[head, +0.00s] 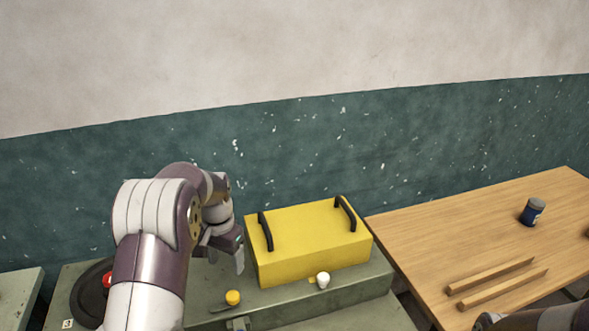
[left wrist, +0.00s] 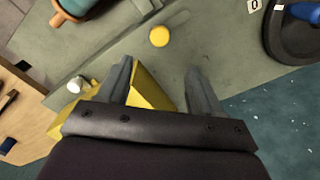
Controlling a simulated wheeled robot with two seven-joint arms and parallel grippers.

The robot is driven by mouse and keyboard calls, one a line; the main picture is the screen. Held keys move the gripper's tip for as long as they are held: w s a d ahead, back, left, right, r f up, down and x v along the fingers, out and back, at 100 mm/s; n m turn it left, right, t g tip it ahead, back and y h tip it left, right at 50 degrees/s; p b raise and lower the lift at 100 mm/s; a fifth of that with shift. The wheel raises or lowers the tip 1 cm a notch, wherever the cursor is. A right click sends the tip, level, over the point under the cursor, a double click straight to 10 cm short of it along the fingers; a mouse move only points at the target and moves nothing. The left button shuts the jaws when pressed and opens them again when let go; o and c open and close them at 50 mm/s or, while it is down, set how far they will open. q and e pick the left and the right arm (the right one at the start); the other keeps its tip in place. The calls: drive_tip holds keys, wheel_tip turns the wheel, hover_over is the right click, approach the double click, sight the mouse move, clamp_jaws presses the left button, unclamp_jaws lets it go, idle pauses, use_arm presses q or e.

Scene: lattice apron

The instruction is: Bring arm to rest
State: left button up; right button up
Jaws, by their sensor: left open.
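My left arm reaches in from the lower left in the head view. My left gripper (head: 236,256) is beside the left side of the yellow box (head: 310,265), above the grey-green bench. In the left wrist view the two fingers of my left gripper (left wrist: 160,75) are spread apart with nothing between them. The yellow box (left wrist: 148,88) shows there partly behind one finger. Part of my right arm (head: 540,319) shows at the lower right edge of the head view; its gripper is not seen.
The yellow box has two black handles. A yellow round piece (head: 233,297) and a white one (head: 323,280) sit at the bench's front. A dark round object (head: 90,294) lies left. The wooden table (head: 480,230) holds two wooden bars (head: 490,275) and a blue jar (head: 532,213).

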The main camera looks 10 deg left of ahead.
use_arm(q)
drive_tip(key=s+d+n, duration=0.1)
drive_tip(key=s+d, duration=0.5)
drive_tip(key=s, duration=0.3)
drive_tip(key=s+d+n+t, duration=0.1)
drive_tip(key=s+d, duration=0.5)
drive_tip(key=s, duration=0.4)
drive_tip(key=shift+s+r, duration=0.3)
drive_tip(key=shift+r, duration=0.1)
use_arm(e)
drive_tip(key=shift+w, duration=0.1)
use_arm(q)
drive_tip(key=shift+s, duration=0.1)
use_arm(e)
drive_tip(key=shift+c, duration=0.3)
